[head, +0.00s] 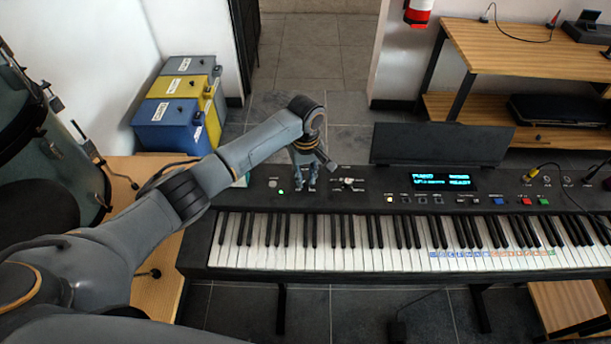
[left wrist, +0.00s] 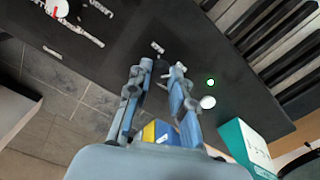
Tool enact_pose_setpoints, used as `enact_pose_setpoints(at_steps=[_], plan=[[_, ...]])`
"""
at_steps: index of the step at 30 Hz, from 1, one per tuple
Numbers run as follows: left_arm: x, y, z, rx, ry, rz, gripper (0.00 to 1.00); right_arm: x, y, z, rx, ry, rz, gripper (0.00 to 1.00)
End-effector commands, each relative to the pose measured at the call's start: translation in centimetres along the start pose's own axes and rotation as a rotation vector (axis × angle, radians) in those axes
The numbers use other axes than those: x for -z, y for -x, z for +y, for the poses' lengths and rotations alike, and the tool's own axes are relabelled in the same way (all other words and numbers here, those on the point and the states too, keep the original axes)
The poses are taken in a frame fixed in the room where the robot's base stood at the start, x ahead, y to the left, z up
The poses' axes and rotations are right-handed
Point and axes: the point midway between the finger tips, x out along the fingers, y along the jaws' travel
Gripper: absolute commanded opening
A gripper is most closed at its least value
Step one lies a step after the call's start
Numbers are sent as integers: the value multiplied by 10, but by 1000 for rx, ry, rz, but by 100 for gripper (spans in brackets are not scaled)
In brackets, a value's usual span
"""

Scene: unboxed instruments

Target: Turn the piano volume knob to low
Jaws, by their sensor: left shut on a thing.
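The black digital piano (head: 265,271) stands across the front, with its control panel above the keys. My left gripper (head: 304,188) points down at the left part of the panel, and its fingers hide the volume knob in the head view. In the left wrist view the two fingertips (left wrist: 161,68) are on either side of a small dark knob (left wrist: 161,65), closed on it. A small white label shows just beyond the fingertips. The knob's pointer and setting cannot be read. My right gripper is not in view.
A lit blue display (head: 441,181) and several coloured buttons lie farther right on the panel. Labelled bins (head: 172,112) stand behind at left, a drum (head: 45,160) at far left.

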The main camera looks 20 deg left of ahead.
Motion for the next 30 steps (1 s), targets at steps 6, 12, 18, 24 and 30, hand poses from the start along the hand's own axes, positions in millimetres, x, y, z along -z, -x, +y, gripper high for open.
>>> enact_pose_setpoints(at_steps=[6,12,18,24,30], plan=[[0,1,0,1,-37,-1,0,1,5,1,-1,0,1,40],[-1,2,-1,3,-144,-4,0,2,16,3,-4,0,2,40],[-1,3,0,1,-315,-4,0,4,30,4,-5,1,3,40],[-1,2,0,1,-505,-4,0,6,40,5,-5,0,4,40],[-1,2,0,1,-695,-3,0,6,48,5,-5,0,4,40]])
